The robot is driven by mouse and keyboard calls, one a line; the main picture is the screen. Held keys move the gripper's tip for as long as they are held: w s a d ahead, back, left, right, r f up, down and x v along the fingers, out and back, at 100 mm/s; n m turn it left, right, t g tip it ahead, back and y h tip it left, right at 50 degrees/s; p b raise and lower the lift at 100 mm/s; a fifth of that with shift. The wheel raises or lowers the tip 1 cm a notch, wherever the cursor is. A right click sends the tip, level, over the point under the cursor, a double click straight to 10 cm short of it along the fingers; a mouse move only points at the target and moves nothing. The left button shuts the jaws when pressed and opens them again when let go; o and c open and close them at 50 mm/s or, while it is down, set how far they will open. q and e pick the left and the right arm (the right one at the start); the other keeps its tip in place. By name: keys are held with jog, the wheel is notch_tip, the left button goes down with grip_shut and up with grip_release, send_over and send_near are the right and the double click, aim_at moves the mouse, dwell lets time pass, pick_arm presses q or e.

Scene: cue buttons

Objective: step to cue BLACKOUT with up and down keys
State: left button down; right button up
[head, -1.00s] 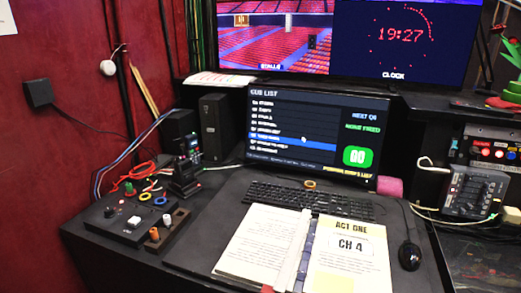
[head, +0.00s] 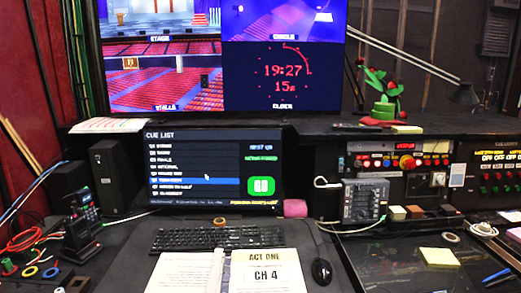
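A monitor (head: 213,205) on the desk shows a cue list. One row (head: 195,181) in the lower half of the list is highlighted blue. The row names are too blurred to read surely, so I cannot tell which one is BLACKOUT. Neither of my grippers is in view.
An open script binder (head: 262,272) lies in front of the keyboard, with a black mouse (head: 321,271) to its right. A roll of tape (head: 219,220) sits between keyboard and monitor. A handset (head: 80,230) stands left, a small mixer (head: 364,202) right. A large screen (head: 275,75) hangs behind.

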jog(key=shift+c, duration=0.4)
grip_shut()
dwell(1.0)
